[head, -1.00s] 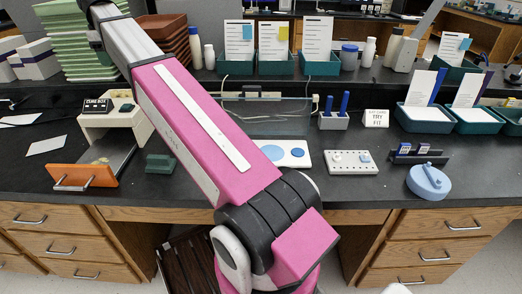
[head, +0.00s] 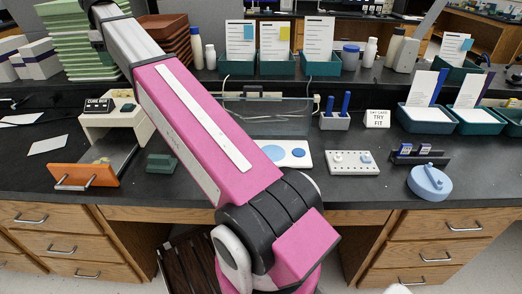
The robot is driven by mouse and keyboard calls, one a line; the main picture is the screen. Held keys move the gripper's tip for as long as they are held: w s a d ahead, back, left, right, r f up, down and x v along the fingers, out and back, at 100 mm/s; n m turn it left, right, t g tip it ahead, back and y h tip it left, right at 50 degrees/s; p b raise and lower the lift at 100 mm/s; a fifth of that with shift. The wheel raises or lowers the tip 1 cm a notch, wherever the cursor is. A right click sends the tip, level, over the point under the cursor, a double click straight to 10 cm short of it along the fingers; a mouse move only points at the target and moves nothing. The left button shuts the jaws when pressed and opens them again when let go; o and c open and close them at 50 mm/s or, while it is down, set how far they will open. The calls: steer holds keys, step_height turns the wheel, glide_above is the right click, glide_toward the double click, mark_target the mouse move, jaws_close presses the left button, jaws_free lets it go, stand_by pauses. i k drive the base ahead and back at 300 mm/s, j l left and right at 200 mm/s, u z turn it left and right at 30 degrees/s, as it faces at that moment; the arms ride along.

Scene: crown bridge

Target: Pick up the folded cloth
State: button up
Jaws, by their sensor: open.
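I cannot make out a folded cloth for certain in the head view. A small dark green item (head: 161,163) lies on the bench left of my pink arm, but I cannot tell whether it is cloth. My arm crosses the middle of the view and hides part of the bench behind it. My gripper is not in view.
The black bench (head: 350,205) holds an orange-fronted drawer (head: 85,176) under a cure box (head: 108,118), a white plate with blue discs (head: 300,162), a pegged white block (head: 352,170) and a round blue container (head: 430,183). A clear shield (head: 275,122) stands behind.

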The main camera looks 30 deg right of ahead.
mark_target(161, 164)
steer(key=k+l, duration=0.3)
steer(key=k, duration=0.2)
steer(key=k+l+u, duration=0.15)
steer(key=k+l, duration=0.15)
steer(key=k, duration=0.15)
